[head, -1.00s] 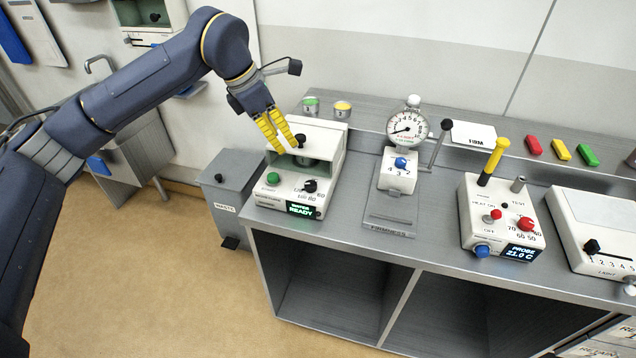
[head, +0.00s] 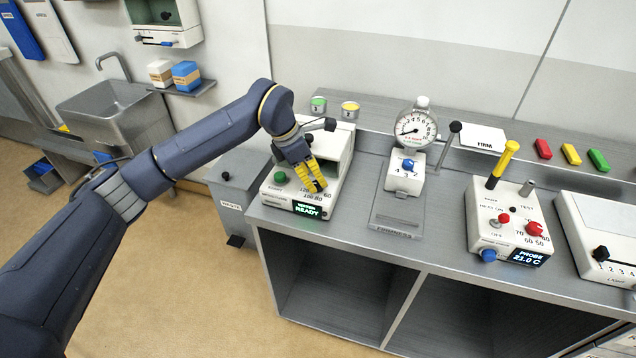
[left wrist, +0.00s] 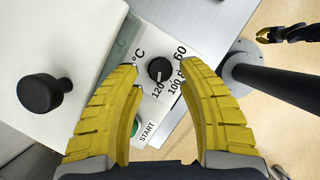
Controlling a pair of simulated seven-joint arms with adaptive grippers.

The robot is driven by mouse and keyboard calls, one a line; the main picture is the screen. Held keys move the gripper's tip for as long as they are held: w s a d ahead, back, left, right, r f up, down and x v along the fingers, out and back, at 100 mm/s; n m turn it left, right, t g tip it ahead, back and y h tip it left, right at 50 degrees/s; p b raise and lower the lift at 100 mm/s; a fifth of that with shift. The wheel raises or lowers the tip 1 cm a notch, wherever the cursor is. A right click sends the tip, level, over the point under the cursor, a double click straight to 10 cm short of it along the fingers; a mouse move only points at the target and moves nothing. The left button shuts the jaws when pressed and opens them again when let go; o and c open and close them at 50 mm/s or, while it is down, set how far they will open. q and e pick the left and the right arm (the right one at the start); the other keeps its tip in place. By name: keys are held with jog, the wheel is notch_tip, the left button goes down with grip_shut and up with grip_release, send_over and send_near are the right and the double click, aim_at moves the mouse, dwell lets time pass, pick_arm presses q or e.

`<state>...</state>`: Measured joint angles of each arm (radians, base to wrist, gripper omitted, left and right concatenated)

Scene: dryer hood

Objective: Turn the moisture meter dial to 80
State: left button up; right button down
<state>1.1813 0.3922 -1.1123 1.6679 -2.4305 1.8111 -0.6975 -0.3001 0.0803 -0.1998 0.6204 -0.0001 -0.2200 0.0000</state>
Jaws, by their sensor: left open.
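The moisture meter is the white box (head: 277,189) at the left end of the bench, with a green START button (head: 280,177) and a lit display (head: 307,209) ending in READY. Its black dial (left wrist: 160,69) shows in the left wrist view, ringed by 60, 80, 100 and 120; its white mark points down, near 120 and 100. My left gripper (head: 314,189) is open over the meter's front and hides the dial in the head view. In the left wrist view its yellow fingers (left wrist: 159,76) stand on either side of the dial; contact cannot be told.
A black knob (left wrist: 40,95) stands beside the dial in the left wrist view. A gauge (head: 416,127) and a probe box (head: 507,222) stand to the right. What looks like my right gripper (left wrist: 268,35) shows small at that view's upper right.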

aim_at(318, 183)
pick_arm(q)
jog(key=shift+x, duration=1.6)
jog(key=shift+o, duration=0.2)
grip_shut()
